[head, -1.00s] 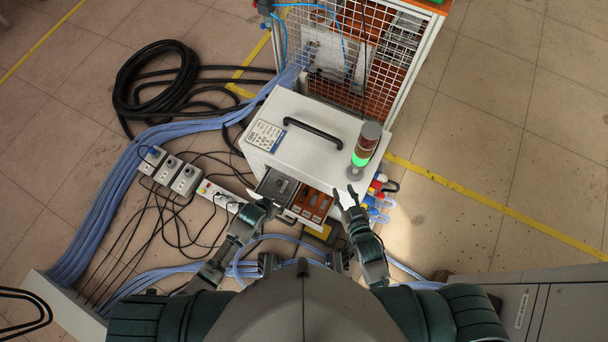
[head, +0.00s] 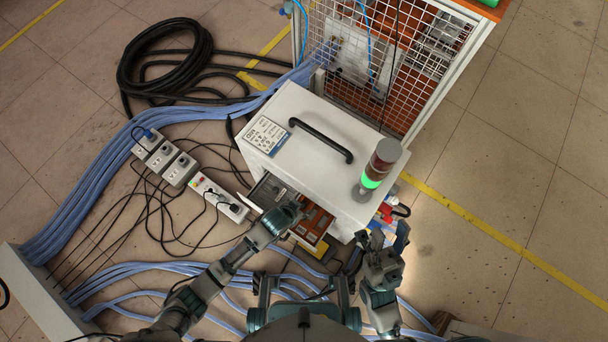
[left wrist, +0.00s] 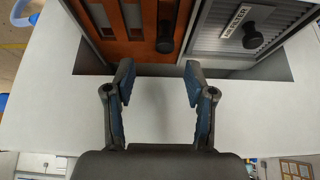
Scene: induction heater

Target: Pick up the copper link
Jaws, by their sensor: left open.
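I cannot make out the copper link for certain in either view. The white heater cabinet (head: 310,140) has two bays at its near side, one grey (head: 268,189) and one orange-brown (head: 313,222). In the left wrist view the orange-brown panel (left wrist: 120,48) and the grey panel (left wrist: 222,50) each carry a black knob. My left gripper (head: 291,211) is over these bays in the head view. In the left wrist view it (left wrist: 158,82) is open and empty, its fingertips just short of the panels. My right gripper (head: 384,237) has its fingers apart beside the cabinet's right side.
A signal lamp (head: 379,168) lit green stands on the cabinet's right corner. A black handle (head: 320,140) arches over its top. Power strips (head: 165,158) and blue hoses (head: 85,190) lie on the floor at left. A mesh cage (head: 395,60) stands behind. The floor at right is clear.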

